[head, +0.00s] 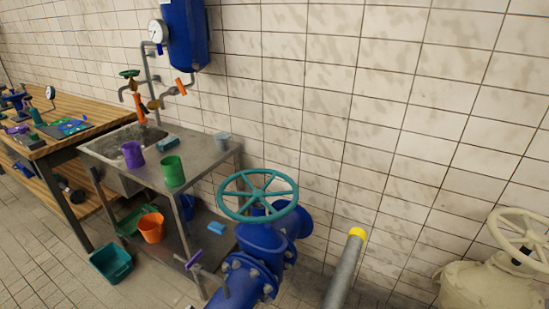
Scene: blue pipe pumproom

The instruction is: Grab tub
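A teal open tub (111,263) with a rectangular rim sits upright on the tiled floor at the lower left, in front of the steel sink table. It looks empty. An orange bucket-like container (151,228) stands on the table's lower shelf, to the right of the tub and a little above it in the picture. My gripper is not in view.
The steel sink table (205,160) holds a purple jug (132,154) and a green cup (173,171). A blue valve with a teal handwheel (258,194) and a yellow-capped grey pipe (345,268) stand to the right. Floor left of the tub is clear.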

